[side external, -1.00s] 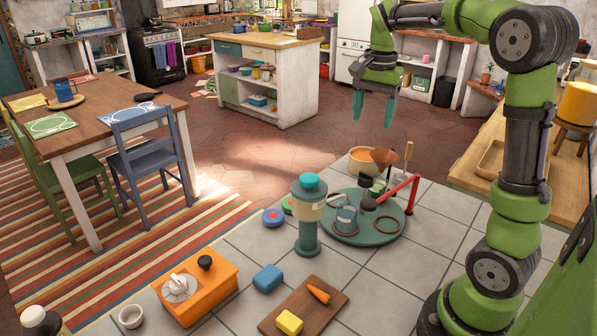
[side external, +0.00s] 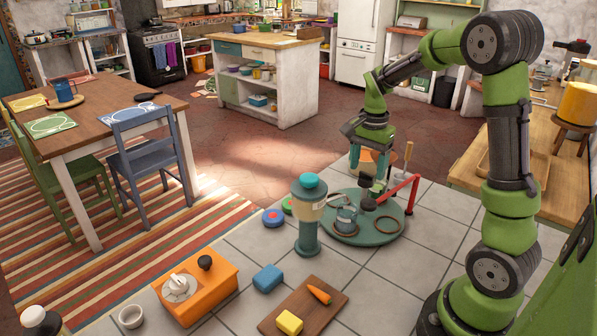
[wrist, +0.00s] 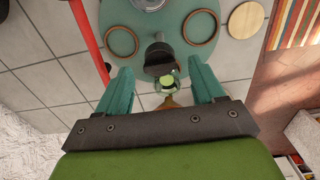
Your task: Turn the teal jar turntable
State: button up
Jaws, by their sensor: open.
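The teal turntable (side external: 352,238) lies on the tiled counter and carries a metal jar (side external: 345,217), brown rings and a dark knob (side external: 368,201) near its middle. A red bar (side external: 403,188) rises at its right side. My gripper (side external: 368,172) is over the turntable's far edge, fingers pointing down. In the wrist view my gripper (wrist: 163,88) is open, with a small dark-topped jar with green in it (wrist: 165,82) showing between the fingers. I cannot tell whether the fingers touch it. The teal disc (wrist: 205,55) fills the top of that view.
A teal-lidded grinder (side external: 308,225) stands close at the turntable's left. A wooden-handled tool (side external: 407,155) stands behind it at the right. An orange box (side external: 200,285), blue block (side external: 267,278) and cutting board (side external: 305,305) lie nearer the front. Tiles right of the turntable are clear.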

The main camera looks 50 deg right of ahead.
jog(key=shift+f, duration=1.05)
grip_shut()
